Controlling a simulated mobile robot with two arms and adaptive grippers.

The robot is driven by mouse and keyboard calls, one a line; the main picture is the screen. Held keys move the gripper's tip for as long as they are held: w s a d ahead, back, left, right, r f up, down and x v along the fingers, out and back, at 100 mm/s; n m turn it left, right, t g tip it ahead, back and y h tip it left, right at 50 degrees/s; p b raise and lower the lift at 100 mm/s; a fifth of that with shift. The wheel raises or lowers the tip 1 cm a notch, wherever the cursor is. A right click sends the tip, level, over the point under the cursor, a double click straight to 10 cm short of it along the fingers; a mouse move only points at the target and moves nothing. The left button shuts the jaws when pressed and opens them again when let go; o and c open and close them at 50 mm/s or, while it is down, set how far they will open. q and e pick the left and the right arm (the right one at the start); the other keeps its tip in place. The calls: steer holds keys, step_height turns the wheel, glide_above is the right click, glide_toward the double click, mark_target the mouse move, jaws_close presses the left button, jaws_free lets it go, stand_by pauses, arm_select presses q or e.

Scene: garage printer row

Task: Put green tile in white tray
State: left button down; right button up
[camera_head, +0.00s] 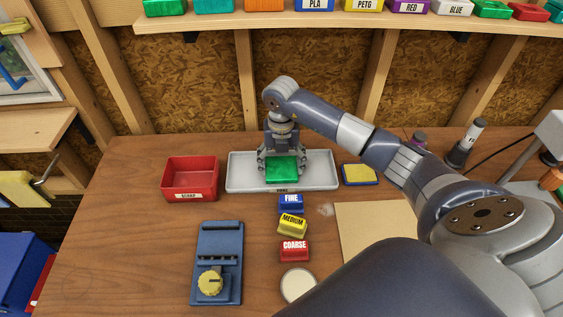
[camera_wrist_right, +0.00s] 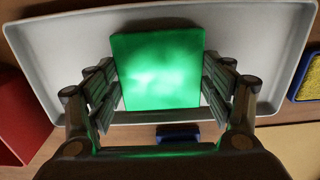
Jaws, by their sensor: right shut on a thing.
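The green tile (camera_head: 282,170) is a flat, bright green square over the middle of the white tray (camera_head: 320,172). My right gripper (camera_head: 282,163) reaches down over the tray and is shut on the tile. In the right wrist view, the tile (camera_wrist_right: 158,68) sits between the two fingers (camera_wrist_right: 160,85), with the pale tray (camera_wrist_right: 245,30) behind it. I cannot tell whether the tile touches the tray floor. My left gripper is not in view.
Blue (camera_head: 291,204), yellow (camera_head: 292,225) and red (camera_head: 294,250) labelled blocks line up in front. A blue device (camera_head: 217,262) lies front left.

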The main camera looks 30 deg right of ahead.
mark_target(281, 167)
steer(key=shift+f, duration=0.2)
steer(key=o, duration=1.1)
steer(key=shift+r, duration=0.1)
steer(key=shift+r, duration=0.25)
steer(key=shift+w+r+b, duration=0.1)
steer(key=shift+r+b, duration=0.2)
steer(key=shift+r, duration=0.05)
step_height(281, 167, up, 11)
steer(key=b, duration=0.2)
steer(key=shift+b, duration=0.3)
